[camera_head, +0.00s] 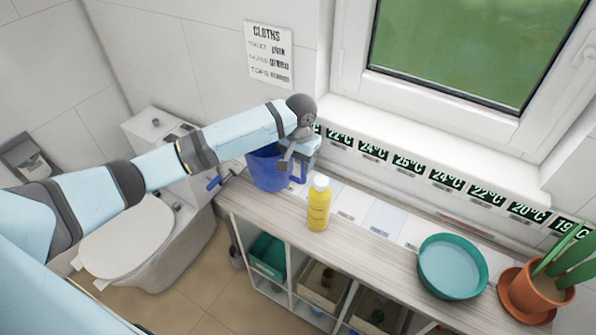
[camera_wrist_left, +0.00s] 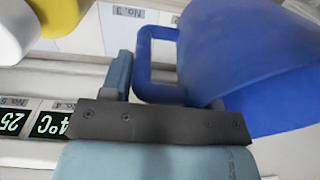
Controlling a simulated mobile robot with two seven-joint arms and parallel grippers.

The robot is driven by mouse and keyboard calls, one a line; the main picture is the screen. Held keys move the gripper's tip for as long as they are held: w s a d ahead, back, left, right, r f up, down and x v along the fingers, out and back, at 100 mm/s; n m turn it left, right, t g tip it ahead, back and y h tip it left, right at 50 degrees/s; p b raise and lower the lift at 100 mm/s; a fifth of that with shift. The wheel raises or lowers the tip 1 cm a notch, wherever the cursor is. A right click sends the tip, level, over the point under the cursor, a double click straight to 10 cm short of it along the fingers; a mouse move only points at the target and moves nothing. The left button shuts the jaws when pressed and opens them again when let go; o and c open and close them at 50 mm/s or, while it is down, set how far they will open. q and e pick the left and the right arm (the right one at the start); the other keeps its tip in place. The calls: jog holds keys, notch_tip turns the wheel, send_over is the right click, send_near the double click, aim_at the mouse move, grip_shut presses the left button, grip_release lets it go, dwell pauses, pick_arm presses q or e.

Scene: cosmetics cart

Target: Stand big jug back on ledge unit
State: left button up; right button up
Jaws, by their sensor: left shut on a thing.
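The big blue jug (camera_head: 268,172) is upright at the left end of the ledge unit (camera_head: 345,247). I cannot tell whether its base touches the top. My left gripper (camera_head: 290,166) is shut on its handle, on the jug's right side. In the left wrist view, the jug (camera_wrist_left: 255,70) fills the right side, and its looped handle lies between the fingers of the left gripper (camera_wrist_left: 165,95). The arm and gripper hide part of the jug's rim in the head view. My right gripper is not in view.
A yellow bottle with a white cap (camera_head: 318,205) stands close to the jug's right. A teal basin (camera_head: 450,266) and a potted plant (camera_head: 530,290) stand farther right. Temperature displays (camera_head: 407,163) line the wall behind. A toilet (camera_head: 150,240) is at the left.

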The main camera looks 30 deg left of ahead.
pick_arm(q)
jog(key=shift+f, duration=2.4)
jog(key=shift+p, duration=0.3)
jog(key=o, duration=1.5)
jog(key=shift+f, duration=0.1)
jog(key=r, duration=0.3)
jog(key=r+b, duration=0.1)
jog(key=r, duration=0.7)
jog(key=shift+d, duration=0.25)
jog(key=shift+r, duration=0.65)
jog(key=shift+s+f, duration=0.1)
